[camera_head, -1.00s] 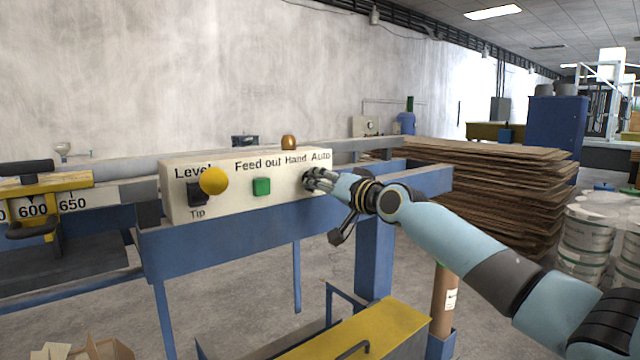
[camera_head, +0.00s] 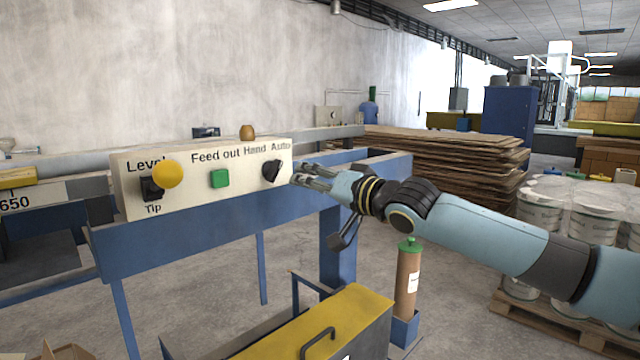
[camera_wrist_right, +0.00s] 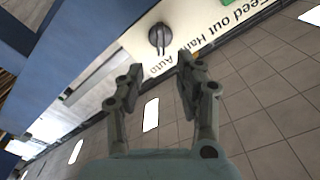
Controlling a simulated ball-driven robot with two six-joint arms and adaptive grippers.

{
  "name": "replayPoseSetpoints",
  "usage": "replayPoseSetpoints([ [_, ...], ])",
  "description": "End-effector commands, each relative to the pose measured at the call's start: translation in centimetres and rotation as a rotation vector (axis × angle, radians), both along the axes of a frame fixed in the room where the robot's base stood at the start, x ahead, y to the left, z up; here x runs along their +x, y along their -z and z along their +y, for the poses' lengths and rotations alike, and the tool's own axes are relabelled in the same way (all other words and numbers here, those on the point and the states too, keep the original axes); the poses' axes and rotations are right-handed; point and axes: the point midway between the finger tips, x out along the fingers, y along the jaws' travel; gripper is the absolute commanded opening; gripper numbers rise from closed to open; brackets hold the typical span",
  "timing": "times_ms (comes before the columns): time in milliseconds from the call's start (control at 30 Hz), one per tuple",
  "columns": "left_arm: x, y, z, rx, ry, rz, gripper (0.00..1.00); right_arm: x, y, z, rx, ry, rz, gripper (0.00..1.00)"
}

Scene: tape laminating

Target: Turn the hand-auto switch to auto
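The hand-auto switch (camera_head: 271,171) is a black knob at the right end of the cream control panel (camera_head: 205,192), below the words "Hand" and "Auto". In the head view its upper end appears to lean right, toward "Auto". My right gripper (camera_head: 299,174) is just right of the panel, apart from the knob. In the right wrist view the gripper (camera_wrist_right: 158,78) has its two fingers spread with nothing between them, and the knob (camera_wrist_right: 160,38) lies beyond the fingertips. My left gripper is not in view.
The panel also carries a yellow ball-topped lever (camera_head: 167,174) and a green button (camera_head: 220,178). It sits on a blue frame (camera_head: 200,232). Stacked brown boards (camera_head: 450,155) stand behind my right arm. A yellow-topped box (camera_head: 325,318) is below, and white buckets (camera_head: 565,215) stand at right.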

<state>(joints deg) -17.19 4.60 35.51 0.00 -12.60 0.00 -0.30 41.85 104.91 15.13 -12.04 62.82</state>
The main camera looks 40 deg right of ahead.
Motion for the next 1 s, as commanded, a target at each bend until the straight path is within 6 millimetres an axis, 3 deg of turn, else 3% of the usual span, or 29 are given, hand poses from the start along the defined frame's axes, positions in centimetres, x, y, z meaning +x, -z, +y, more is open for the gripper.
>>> replayPoseSetpoints([
  [400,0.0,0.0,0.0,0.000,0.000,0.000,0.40,-2.4,0.0,-0.2,0.000,0.001,0.001,0.36],
  [1000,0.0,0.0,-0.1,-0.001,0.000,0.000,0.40,-2.5,0.0,-0.2,0.004,0.001,0.000,0.36],
])
